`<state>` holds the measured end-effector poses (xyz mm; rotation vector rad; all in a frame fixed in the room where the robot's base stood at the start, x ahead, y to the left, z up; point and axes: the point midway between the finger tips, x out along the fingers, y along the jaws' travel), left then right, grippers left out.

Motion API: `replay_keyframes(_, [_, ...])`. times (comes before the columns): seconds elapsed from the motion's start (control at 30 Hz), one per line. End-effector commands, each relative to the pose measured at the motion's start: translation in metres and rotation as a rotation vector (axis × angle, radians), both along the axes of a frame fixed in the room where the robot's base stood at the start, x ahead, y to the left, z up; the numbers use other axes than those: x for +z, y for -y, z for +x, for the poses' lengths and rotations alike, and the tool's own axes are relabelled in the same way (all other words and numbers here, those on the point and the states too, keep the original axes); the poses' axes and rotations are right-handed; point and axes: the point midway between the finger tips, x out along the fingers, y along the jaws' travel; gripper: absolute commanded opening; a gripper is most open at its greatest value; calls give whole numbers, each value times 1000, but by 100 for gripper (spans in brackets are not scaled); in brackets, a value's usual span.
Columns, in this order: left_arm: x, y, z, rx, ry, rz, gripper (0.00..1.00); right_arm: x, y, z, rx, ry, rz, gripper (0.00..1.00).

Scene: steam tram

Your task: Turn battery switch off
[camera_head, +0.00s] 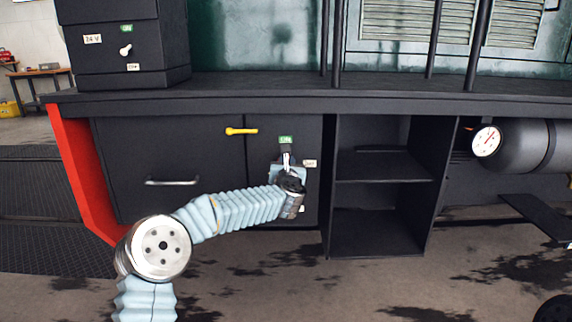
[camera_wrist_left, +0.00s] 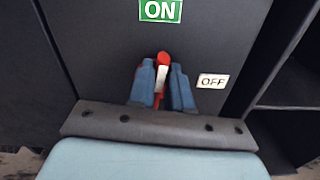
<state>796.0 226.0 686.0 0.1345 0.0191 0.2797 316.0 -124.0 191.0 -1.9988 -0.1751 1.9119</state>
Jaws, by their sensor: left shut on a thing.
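A red switch handle (camera_wrist_left: 164,58) with a white part sits on the dark cabinet front, below the green ON label (camera_wrist_left: 160,10) and left of the white OFF label (camera_wrist_left: 213,81). The handle stands nearly upright, its top towards ON. My left gripper (camera_wrist_left: 162,88) is shut on the handle, with one blue finger on each side; the fingers hide part of its lower end and mount. In the head view my left gripper (camera_head: 287,166) is at the cabinet door below the ON label (camera_head: 285,140). The OFF label (camera_head: 309,163) is just right of it. My right gripper is not in view.
A yellow handle (camera_head: 241,131) and a metal pull (camera_head: 171,182) are on the cabinet to the left. Open shelves (camera_head: 380,182) are to the right. A ledge (camera_head: 280,91) runs above. A 24 V box (camera_head: 125,52) with a pale switch stands on the ledge. A gauge (camera_head: 487,141) is far right.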

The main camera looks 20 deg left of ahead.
Motion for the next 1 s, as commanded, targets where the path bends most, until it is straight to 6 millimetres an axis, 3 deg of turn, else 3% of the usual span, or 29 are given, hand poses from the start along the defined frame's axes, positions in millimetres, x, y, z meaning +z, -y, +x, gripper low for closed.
replay_keyframes(0.47, [-3,9,2,-2,-118,413,0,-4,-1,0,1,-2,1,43])
replay_keyframes(1.0, [-10,16,4,-2,-261,906,0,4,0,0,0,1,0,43])
